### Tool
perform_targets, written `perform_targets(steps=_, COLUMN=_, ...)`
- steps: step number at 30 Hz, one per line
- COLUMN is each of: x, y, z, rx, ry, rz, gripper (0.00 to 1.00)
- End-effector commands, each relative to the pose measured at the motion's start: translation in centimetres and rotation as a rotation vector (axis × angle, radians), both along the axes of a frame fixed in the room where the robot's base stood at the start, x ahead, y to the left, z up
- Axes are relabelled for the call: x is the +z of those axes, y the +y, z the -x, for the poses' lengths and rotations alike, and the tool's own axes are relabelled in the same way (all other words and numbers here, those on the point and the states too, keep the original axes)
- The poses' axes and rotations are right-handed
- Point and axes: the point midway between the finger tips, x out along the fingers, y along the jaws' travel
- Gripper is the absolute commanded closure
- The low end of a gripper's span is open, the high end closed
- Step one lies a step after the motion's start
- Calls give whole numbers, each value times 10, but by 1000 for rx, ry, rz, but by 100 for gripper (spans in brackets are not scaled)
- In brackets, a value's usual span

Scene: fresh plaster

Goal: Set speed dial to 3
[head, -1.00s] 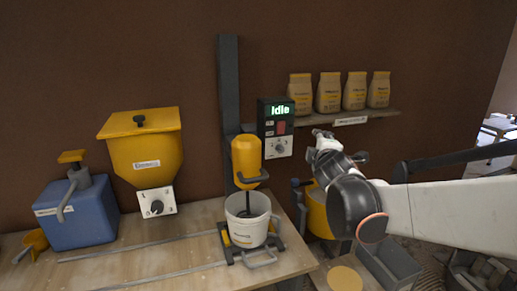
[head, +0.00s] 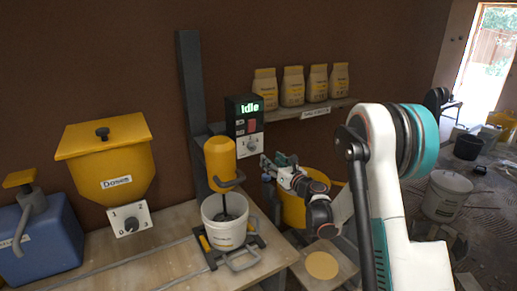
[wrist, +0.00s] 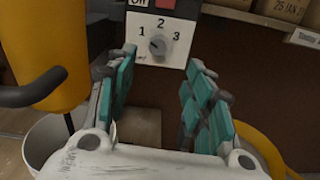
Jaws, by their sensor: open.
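The speed dial (head: 251,146) is a grey knob on a white plate, low on the dark control box by the mixer. In the wrist view the dial (wrist: 158,46) shows the marks 1, 2 and 3 around it; its pointer seems turned toward the 1 side, but is too small to be sure. My gripper (head: 274,162) is just right of and below the dial. In the wrist view my gripper (wrist: 162,60) has its teal-padded fingers apart, with the dial beyond and between the tips. Nothing is between the pads.
The box display (head: 250,107) reads "Idle", with a red button (head: 252,125) below it. The yellow mixer (head: 220,163) hangs over a white bucket (head: 226,236) left of my gripper. A shelf (head: 325,111) with bags is at upper right. A yellow bucket (head: 290,211) stands behind my arm.

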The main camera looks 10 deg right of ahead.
Motion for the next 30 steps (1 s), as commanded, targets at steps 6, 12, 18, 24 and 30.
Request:
perform_targets(steps=6, x=-12, y=5, z=-8, rx=20, ry=-2, rz=44, gripper=52)
perform_targets(steps=12, x=-13, y=15, z=-37, rx=20, ry=-3, rz=41, gripper=52)
perform_targets(steps=18, x=-13, y=28, z=-75, rx=19, ry=-3, rz=40, gripper=52)
perform_targets(steps=24, x=-12, y=39, z=-107, rx=18, ry=-3, rz=39, gripper=52)
perform_targets(steps=30, x=-11, y=46, z=-126, rx=18, ry=-3, rz=39, gripper=52)
